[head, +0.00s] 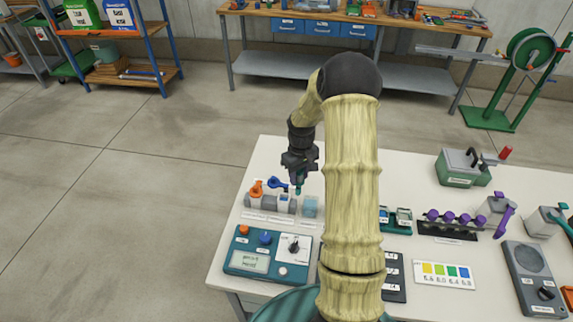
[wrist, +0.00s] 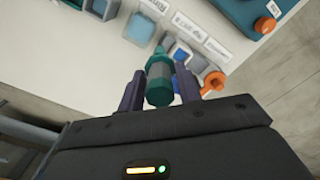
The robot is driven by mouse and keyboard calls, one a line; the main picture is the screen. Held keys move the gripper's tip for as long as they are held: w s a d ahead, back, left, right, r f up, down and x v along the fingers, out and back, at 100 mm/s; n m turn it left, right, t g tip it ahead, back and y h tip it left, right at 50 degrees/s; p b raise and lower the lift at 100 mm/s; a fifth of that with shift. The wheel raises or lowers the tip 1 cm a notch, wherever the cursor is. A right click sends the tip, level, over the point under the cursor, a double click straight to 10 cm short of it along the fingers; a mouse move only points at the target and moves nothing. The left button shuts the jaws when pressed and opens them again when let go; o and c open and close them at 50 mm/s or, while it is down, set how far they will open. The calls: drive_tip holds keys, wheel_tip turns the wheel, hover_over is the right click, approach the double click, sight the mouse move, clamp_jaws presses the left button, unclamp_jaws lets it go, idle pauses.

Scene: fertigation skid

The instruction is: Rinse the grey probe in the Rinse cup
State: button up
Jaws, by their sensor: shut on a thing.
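My gripper (head: 298,184) is shut on the grey probe (wrist: 159,84), a short cylinder with a grey band between teal ends. In the head view its teal part (head: 298,190) shows just below the fingers. The probe hangs over the row of small holders, near a pale blue-teal open cup (head: 311,207), which looks like the Rinse cup. That cup also shows in the wrist view (wrist: 138,29), beyond and left of the probe tip. The label by it is too small to read surely. I cannot tell the tip's height above the table.
Left of the cup stand holders with a blue valve (head: 278,184) and an orange valve (head: 256,189). A teal meter box (head: 267,254) with knobs sits in front. Teal trays (head: 396,220) and a rack of purple-topped items (head: 450,224) lie to the right.

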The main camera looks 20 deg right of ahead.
drive_tip(key=s+d+p, duration=0.1)
drive_tip(key=d, duration=0.1)
drive_tip(key=s+d+p, duration=0.1)
drive_tip(key=shift+s+d+f, duration=0.15)
drive_tip(key=shift+s+d, duration=0.2)
drive_tip(key=shift+f, duration=0.15)
wheel_tip(320, 180, down, 8)
drive_tip(key=b, duration=0.5)
idle(0.3)
drive_tip(key=shift+w+r, duration=0.1)
drive_tip(key=shift+r, duration=0.2)
